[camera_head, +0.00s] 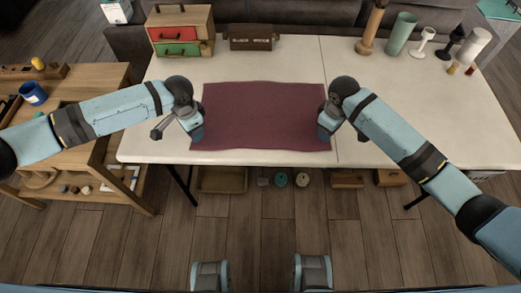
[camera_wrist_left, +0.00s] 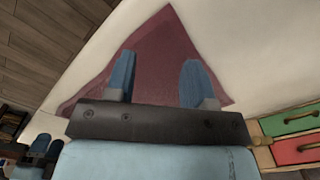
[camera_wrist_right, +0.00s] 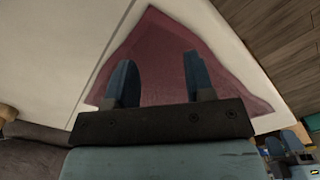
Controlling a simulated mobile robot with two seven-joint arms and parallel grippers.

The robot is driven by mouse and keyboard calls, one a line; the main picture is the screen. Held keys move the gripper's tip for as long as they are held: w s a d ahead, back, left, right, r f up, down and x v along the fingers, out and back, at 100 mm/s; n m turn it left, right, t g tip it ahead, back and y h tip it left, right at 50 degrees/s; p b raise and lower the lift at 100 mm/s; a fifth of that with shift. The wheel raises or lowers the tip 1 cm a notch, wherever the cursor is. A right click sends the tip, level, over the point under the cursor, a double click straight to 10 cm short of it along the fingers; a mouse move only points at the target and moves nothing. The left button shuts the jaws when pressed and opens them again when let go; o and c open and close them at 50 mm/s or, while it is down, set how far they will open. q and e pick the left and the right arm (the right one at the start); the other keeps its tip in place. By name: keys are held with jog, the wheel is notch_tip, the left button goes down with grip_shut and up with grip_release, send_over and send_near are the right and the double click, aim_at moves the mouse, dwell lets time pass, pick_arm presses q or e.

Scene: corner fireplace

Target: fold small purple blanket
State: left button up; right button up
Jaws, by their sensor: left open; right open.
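The purple blanket (camera_head: 263,115) lies flat and spread out on the white table, with its front edge close to the table's front edge. My left gripper (camera_head: 195,132) is at the blanket's left edge, near the front left corner. My right gripper (camera_head: 326,130) is at its right edge, near the front right corner. In the left wrist view the two fingers (camera_wrist_left: 158,80) are apart over the blanket (camera_wrist_left: 160,50), with no cloth visibly pinched. In the right wrist view the fingers (camera_wrist_right: 160,78) are also apart over the blanket (camera_wrist_right: 155,45). Parts of both side edges are hidden by my grippers.
A small drawer chest (camera_head: 180,30) and a wooden box (camera_head: 251,37) stand at the back left of the white table (camera_head: 410,110). A wooden pepper-mill-like post (camera_head: 371,30), a green cup (camera_head: 400,34) and other items stand at the back right. A wooden workbench (camera_head: 90,90) adjoins at left.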

aim_at(199, 146)
pick_arm(q)
notch_tip(199, 146, down, 7)
jog(key=shift+r, duration=0.15)
pick_arm(e)
notch_tip(199, 146, down, 7)
jog(key=shift+r, duration=0.1)
pick_arm(q)
grip_shut()
pick_arm(e)
grip_shut()
